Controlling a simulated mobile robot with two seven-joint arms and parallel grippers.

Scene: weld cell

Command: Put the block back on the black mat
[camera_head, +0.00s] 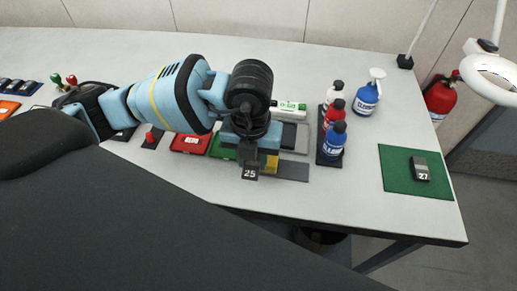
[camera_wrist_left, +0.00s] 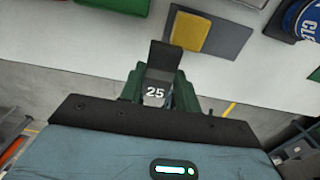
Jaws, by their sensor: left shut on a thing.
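My left gripper (camera_head: 249,160) is shut on a dark block marked 25 (camera_head: 249,173). The block also shows in the left wrist view (camera_wrist_left: 155,92), between the fingers (camera_wrist_left: 157,88), with its dark end sticking out past them. It is held at the table's front edge, and its height above the table is hard to judge. A dark grey to black mat (camera_head: 292,172) lies just right of the gripper. A yellow block (camera_wrist_left: 193,32) rests on the left part of this mat (camera_wrist_left: 229,40). My right gripper is not in view.
A dark tray (camera_head: 328,161) with several bottles stands to the right. Farther right, a dark block marked 27 (camera_head: 420,169) lies on a green mat (camera_head: 398,186). A red case (camera_head: 190,144) and a grey case (camera_head: 296,138) lie nearby.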

